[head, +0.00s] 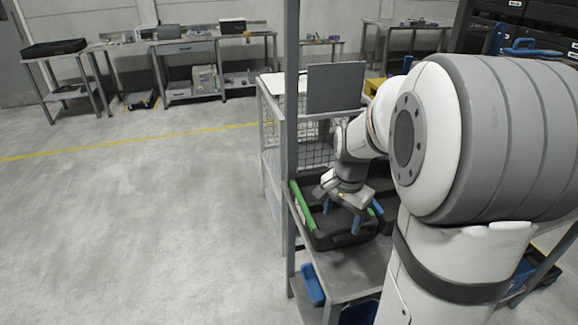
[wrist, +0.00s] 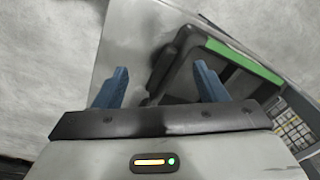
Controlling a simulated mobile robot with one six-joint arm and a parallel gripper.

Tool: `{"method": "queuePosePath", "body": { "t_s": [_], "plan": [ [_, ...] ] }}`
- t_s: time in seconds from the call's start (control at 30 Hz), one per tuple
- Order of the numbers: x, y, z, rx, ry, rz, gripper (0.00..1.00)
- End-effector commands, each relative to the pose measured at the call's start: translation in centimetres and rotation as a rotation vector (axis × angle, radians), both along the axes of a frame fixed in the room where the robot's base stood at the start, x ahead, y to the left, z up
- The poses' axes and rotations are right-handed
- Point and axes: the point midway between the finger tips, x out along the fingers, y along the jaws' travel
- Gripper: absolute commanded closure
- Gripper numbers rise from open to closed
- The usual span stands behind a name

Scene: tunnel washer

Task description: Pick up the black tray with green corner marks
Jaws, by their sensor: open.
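The black tray (head: 340,242) sits on a grey metal table, with a long green mark (head: 303,204) along its left edge. In the wrist view the tray (wrist: 180,72) shows at centre right, with a green strip (wrist: 245,62) on its rim. My gripper (head: 342,220) is open and points down over the tray's near part. In the wrist view its blue fingers (wrist: 161,70) are apart. The left finger is over bare grey table, the right one over the tray, and a tray edge shows between them. I cannot tell whether they touch it. My arm hides part of the tray.
A grey post (head: 291,130) rises close to the tray's left. A wire-mesh basket (head: 312,150) and an upright grey panel (head: 335,88) stand behind it. A blue bin (head: 312,284) is below the tabletop. Open floor (head: 150,210) lies to the left.

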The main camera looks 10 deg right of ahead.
Motion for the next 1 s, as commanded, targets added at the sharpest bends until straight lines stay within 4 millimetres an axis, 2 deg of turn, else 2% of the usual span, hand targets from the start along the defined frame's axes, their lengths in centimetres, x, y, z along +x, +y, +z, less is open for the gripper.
{"method": "queuePosePath", "body": {
  "t_s": [0.03, 0.1, 0.2, 0.33, 0.67, 0.9, 1.0],
  "plan": [
    [1.3, -1.3, -1.5, 0.009, 0.02, -0.1, 0.35],
    [2.8, -2.8, -2.9, 0.018, 0.035, -0.232, 0.35],
    [4.2, -4.6, -4.7, 0.027, 0.053, -0.38, 0.35],
    [5.2, -5.9, -6.2, 0.033, 0.065, -0.492, 0.35],
    [5.3, -6.2, -9.6, 0.034, 0.072, -0.529, 0.35],
    [4.9, -6.0, -13.1, 0.034, 0.073, -0.529, 0.35],
    [4.9, -6.0, -14.0, 0.035, 0.071, -0.529, 0.35]
  ]
}}
